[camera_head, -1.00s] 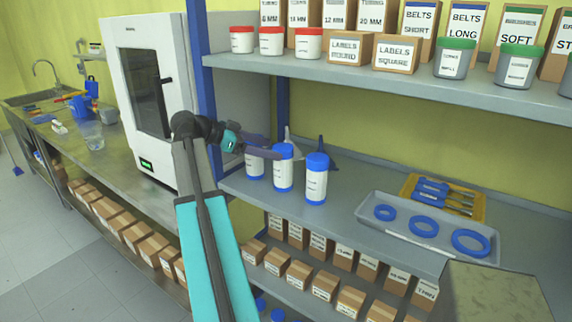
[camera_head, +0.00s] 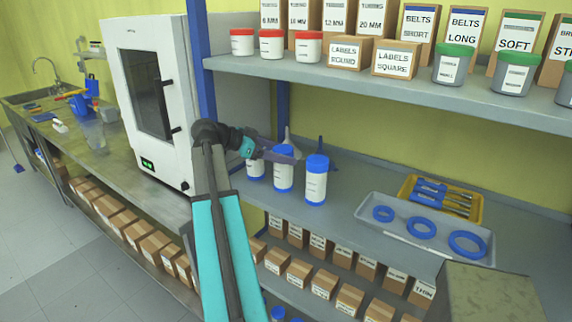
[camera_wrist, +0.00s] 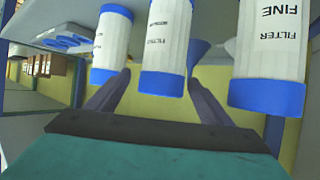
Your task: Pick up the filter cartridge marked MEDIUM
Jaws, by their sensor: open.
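Three white filter cartridges with blue caps stand in a row on the shelf. The middle cartridge (camera_head: 282,176) also shows in the wrist view (camera_wrist: 165,35); its label is small there and looks like MEDIUM. The cartridge marked FINE (camera_wrist: 270,45) is at the right of the upside-down wrist view and at the left of the row in the head view (camera_head: 255,168). The third cartridge (camera_head: 316,186) is at the row's right; its label is hard to read (camera_wrist: 112,42). My gripper (camera_wrist: 160,78) is open, its fingers either side of the middle cartridge near its cap, with no clear contact.
A grey tray (camera_head: 385,236) with blue rings and a yellow tray (camera_head: 407,187) of tools lie to the right. The shelf above (camera_head: 400,88) holds jars and boxes. A white oven-like cabinet (camera_head: 150,100) stands left.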

